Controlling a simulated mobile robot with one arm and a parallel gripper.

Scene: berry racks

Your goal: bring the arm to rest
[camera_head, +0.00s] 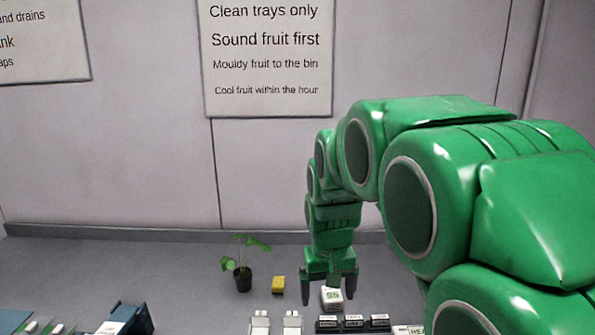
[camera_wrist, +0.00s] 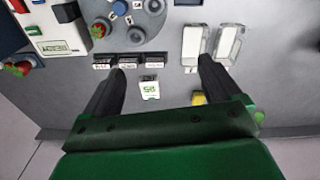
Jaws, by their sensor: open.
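My green arm reaches in from the right in the head view and bends down at its far end. My gripper (camera_head: 331,298) points down over the grey work surface with its dark fingers spread. In the wrist view my gripper (camera_wrist: 162,75) is open, one finger on each side, with nothing held in it. A small white block with a green "95" (camera_head: 332,297) shows between the fingers in the head view. The same white block (camera_wrist: 149,88) shows between them in the wrist view, apart from both fingers.
A potted plant (camera_head: 243,275) and a yellow block (camera_head: 278,285) stand left of my gripper. Dark labelled blocks (camera_head: 354,322) and pale clear-lidded cases (camera_wrist: 194,42) lie close by. A round grey tray (camera_wrist: 135,20) holds several items. A wall with signs (camera_head: 268,60) stands behind.

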